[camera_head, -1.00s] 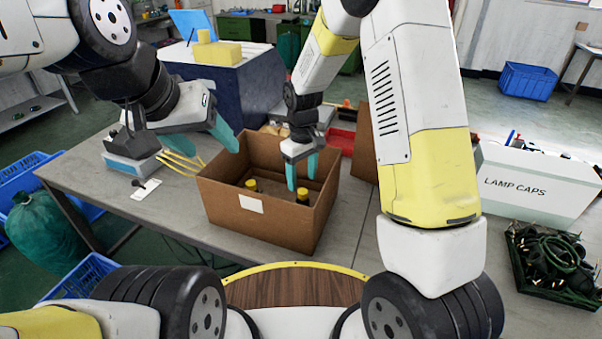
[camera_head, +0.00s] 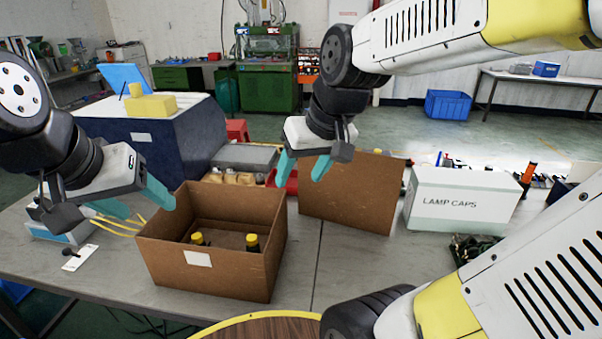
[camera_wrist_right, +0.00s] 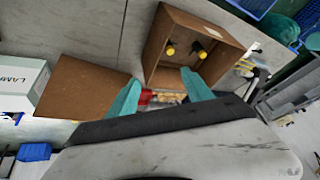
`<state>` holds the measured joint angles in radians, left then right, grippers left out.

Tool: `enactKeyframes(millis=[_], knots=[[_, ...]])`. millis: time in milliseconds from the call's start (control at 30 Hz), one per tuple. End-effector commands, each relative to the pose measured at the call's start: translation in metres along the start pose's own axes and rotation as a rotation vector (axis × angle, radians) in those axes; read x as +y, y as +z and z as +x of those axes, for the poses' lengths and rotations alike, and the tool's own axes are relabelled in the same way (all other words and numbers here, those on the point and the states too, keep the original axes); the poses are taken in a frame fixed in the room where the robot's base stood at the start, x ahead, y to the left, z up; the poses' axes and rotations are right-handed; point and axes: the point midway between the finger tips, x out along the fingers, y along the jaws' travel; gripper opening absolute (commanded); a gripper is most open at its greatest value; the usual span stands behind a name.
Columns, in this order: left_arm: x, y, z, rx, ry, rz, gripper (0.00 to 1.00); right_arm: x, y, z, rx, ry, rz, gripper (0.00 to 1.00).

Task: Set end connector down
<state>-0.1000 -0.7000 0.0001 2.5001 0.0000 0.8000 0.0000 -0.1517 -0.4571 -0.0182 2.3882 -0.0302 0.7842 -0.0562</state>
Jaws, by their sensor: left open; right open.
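Two end connectors with yellow caps and dark bodies stand inside an open cardboard box. The left connector (camera_head: 198,239) and the right connector (camera_head: 252,242) show in the head view, their lower parts hidden by the front wall of the box (camera_head: 190,275). Both yellow tops also show in the right wrist view. My right gripper (camera_head: 305,168) is open and empty, raised above and behind the box's right back corner, apart from both connectors. My left gripper (camera_head: 150,205) is open and empty beside the box's left wall.
A cardboard panel (camera_head: 350,195) stands right of the box, and a white LAMP CAPS box (camera_head: 462,200) is further right. Yellow wires and a small white card (camera_head: 80,257) lie at the left. A dark blue bin (camera_head: 150,140) stands behind. Grey table is clear in front of the panel.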

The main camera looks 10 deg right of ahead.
Motion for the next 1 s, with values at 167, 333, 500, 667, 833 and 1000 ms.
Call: enactKeyframes(millis=[167,333,500,667,833,1000], knots=[[0.0,0.0,0.0,0.0,0.0,0.0,0.62,0.001,0.03,-0.027,0.085,0.005,0.077,0.59],[0.0,0.0,0.0,0.0,0.0,0.0,0.62,0.001,0.041,-0.034,0.113,0.007,0.105,0.59],[0.0,0.0,0.0,0.0,0.0,0.0,0.62,0.001,0.042,-0.034,0.115,0.007,0.108,0.59],[0.0,0.0,0.0,0.0,0.0,0.0,0.62,0.001,0.042,-0.034,0.115,0.007,0.107,0.59],[0.0,0.0,0.0,0.0,0.0,0.0,0.62,0.001,0.042,-0.034,0.115,0.007,0.107,0.59],[0.0,0.0,0.0,0.0,0.0,0.0,0.62,0.001,0.042,-0.034,0.115,0.007,0.107,0.59]])
